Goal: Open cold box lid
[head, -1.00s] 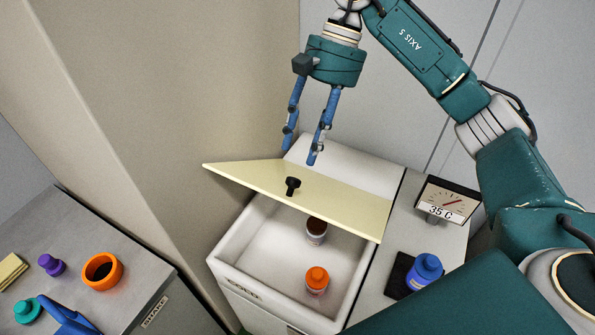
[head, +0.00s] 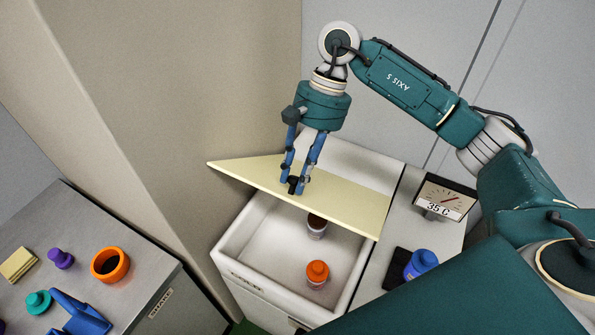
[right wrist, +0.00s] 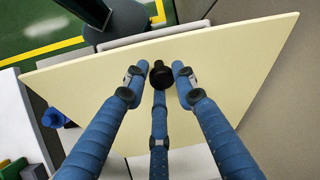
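The pale yellow cold box lid (head: 345,205) lies at a slant over the back part of the white cold box (head: 228,243), leaving the front part uncovered. The lid's black knob (right wrist: 160,76) stands on its upper face. My right gripper (head: 292,184) is down at the knob. In the right wrist view its three blue fingers (right wrist: 160,72) surround the knob closely and appear shut on it. The knob is partly hidden by the fingers in the head view. My left gripper is not in view.
Inside the box stand an orange-capped bottle (head: 317,272) and a brown-capped bottle (head: 317,227). A dial display (head: 443,198) and a blue bottle (head: 421,264) stand to its right. A beige wall (head: 150,130) rises at left; a grey bench (head: 125,290) holds several small parts.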

